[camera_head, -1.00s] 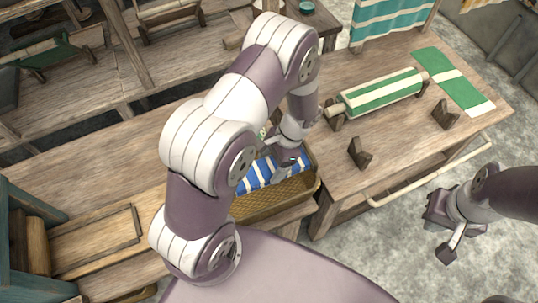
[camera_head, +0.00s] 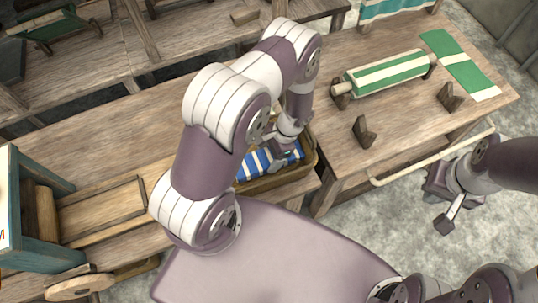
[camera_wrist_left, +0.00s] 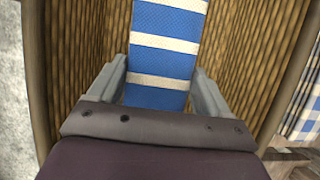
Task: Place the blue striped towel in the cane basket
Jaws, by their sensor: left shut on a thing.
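The blue towel with white stripes (camera_head: 252,165) is partly hidden behind my left arm in the head view. The cane basket (camera_head: 285,180) stands around it, and the towel lies within the basket's rim as seen from above. My left gripper (camera_head: 284,148) is over the basket, shut on the towel. In the left wrist view, the towel (camera_wrist_left: 165,50) runs between the fingers of the left gripper (camera_wrist_left: 160,75), with woven basket walls (camera_wrist_left: 85,45) on both sides. Whether the towel touches the basket floor is hidden. My right gripper (camera_head: 442,208) is open and empty, beyond the table edge.
A green-striped roll (camera_head: 388,76) and a green-and-white cloth (camera_head: 460,65) lie on the wooden table (camera_head: 350,110) at right, with small wooden brackets (camera_head: 363,132). A teal-framed wooden piece (camera_head: 45,225) is at left. A blue checked cloth (camera_wrist_left: 305,115) shows outside the basket in the wrist view.

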